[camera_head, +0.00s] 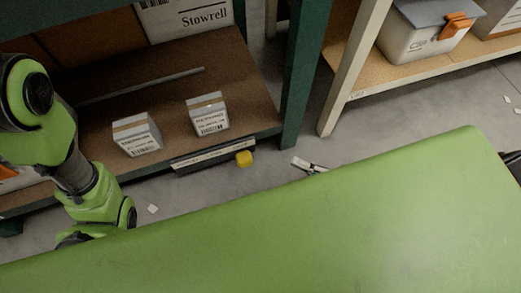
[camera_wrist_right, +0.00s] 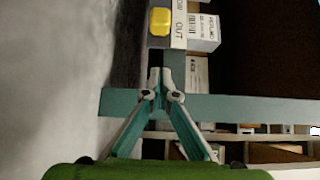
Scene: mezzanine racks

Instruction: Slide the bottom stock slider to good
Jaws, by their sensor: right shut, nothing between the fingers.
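The stock slider is a dark strip with a pale label band (camera_head: 213,156) on the lower shelf's front edge. Its yellow knob (camera_head: 245,159) sits near the strip's right end in the head view. In the right wrist view the knob (camera_wrist_right: 160,21) is beside the strip, close to the word OUT (camera_wrist_right: 178,31); a partly cut-off word is above. My right gripper (camera_head: 299,163) is shut and empty, to the right of the knob and apart from it. Its closed fingertips (camera_wrist_right: 166,77) point towards the knob. My left arm shows, but its gripper is hidden.
Two small labelled boxes, the left (camera_head: 137,134) and the right (camera_head: 207,114), stand on the lower shelf (camera_head: 165,95). A dark green rack post (camera_head: 303,75) rises right of the slider. A second rack (camera_head: 352,70) with a bin (camera_head: 425,35) stands further right. Grey floor lies between.

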